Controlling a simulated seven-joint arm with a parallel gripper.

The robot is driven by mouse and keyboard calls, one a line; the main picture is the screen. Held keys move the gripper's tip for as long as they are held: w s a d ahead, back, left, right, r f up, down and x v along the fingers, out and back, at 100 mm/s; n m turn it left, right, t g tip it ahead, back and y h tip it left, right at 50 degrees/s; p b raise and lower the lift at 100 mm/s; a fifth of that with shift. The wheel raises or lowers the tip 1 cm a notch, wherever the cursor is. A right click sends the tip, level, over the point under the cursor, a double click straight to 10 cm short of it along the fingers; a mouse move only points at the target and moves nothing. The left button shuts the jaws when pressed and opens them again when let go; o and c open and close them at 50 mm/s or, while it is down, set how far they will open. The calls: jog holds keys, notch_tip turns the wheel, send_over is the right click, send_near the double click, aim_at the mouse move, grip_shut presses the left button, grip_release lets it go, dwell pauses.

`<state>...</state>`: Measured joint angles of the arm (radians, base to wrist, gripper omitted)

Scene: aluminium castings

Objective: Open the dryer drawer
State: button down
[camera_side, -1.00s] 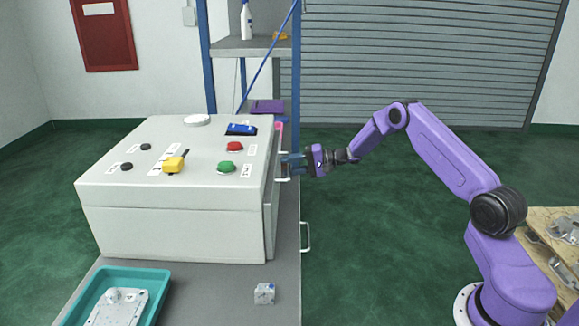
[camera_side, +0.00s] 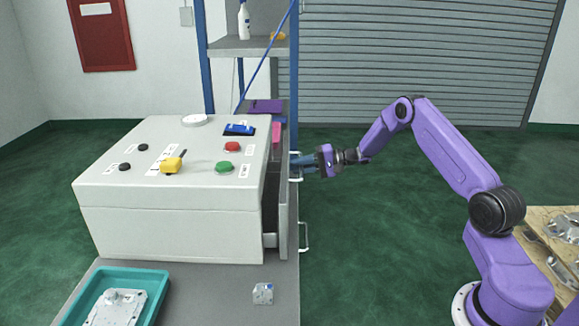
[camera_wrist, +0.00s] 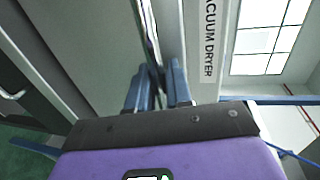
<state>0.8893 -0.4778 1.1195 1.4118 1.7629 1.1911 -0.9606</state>
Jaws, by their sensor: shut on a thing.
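The vacuum dryer (camera_side: 160,225) is a big pale grey box with buttons on its sloped top. Its drawer front (camera_side: 284,225) stands a little out from the body on the right side, with a dark gap between them. My gripper (camera_side: 297,164) is shut on the drawer handle (camera_side: 297,180). In the wrist view my gripper (camera_wrist: 158,78) has its blue fingers on both sides of the shiny metal handle (camera_wrist: 149,35). The inside of the drawer is mostly hidden.
A teal tray (camera_side: 156,290) with a casting and a small metal block (camera_side: 263,294) lie in front of the dryer. Another handle (camera_side: 304,237) sits lower on the bench side. A wooden table (camera_side: 545,218) with castings is at right. The floor between is free.

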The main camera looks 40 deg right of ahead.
jog(key=f+v, duration=0.2)
jog(key=v, duration=0.9)
jog(key=f+v, duration=0.2)
jog(key=v, duration=0.9)
jog(key=shift+s+d+f, duration=0.35)
jog(key=shift+s+d, duration=0.2)
jog(key=shift+s, duration=0.05)
jog(key=c, duration=1.2)
grip_release()
jog(key=v, duration=1.7)
jog(key=shift+s+d, duration=0.15)
